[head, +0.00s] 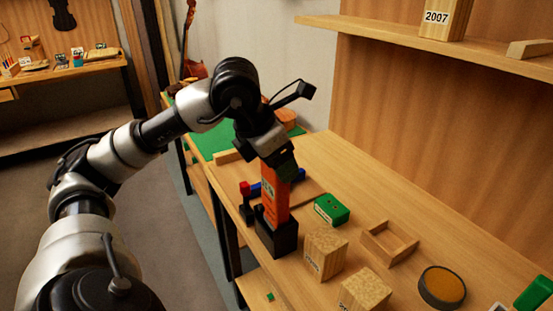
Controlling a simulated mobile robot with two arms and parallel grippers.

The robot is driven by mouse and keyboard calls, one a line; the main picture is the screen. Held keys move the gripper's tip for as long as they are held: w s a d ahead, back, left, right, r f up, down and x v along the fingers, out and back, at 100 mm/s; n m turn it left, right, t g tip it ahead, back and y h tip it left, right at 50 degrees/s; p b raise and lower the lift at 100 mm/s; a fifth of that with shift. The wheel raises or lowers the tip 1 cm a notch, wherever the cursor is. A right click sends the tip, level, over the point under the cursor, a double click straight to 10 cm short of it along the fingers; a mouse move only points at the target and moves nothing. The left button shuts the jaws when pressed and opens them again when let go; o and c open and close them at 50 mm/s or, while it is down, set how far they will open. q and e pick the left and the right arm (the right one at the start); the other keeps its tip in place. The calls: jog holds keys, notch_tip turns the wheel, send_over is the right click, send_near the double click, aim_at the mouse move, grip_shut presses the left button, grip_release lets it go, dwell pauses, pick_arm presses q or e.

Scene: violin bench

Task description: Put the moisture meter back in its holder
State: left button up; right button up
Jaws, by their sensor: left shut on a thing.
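An orange moisture meter (273,197) stands upright on the bench. Its lower end is at a black box-shaped holder (277,236) near the bench's front edge, and it looks to be in the holder's opening. My left gripper (283,165) is above, shut on the top of the meter. The fingertips and the meter's top are partly hidden by the gripper body. I cannot tell how deep the meter sits in the holder. My right gripper is not in view.
Wooden blocks (325,252), a green box (331,209), a small open wooden tray (389,241) and a round dark-rimmed disc (442,287) stand right of the holder. A red-and-black item (246,202) is close on its left. A shelf (440,45) overhangs the back right.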

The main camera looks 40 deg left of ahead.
pick_arm(q)
jog(key=shift+f+b, duration=1.25)
jog(key=shift+f, duration=0.3)
jog(key=o, duration=1.4)
jog(key=p+v, duration=0.2)
jog(key=v, duration=0.9)
